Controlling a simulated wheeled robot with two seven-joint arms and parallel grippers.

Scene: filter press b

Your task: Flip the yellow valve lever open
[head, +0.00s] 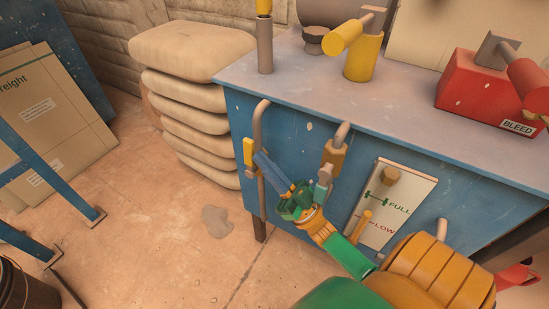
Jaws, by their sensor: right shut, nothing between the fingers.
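A small upright yellow lever (248,152) shows at the left end of the blue cabinet's front, beside a bent grey pipe (257,135). My right gripper (262,161), with a green body and long blue fingers, reaches up and left from the lower right. Its fingers are shut and empty, with their tips just right of the yellow lever. I cannot tell whether they touch it. The valve body behind the fingers is partly hidden. My left gripper is not in view.
The blue cabinet (400,104) carries a yellow cylinder fitting (363,58) and a red BLEED box (478,88). A tan fitting (333,153) and a FULL/LOW gauge plate (402,190) are on its front. Stacked sacks (190,52) stand left.

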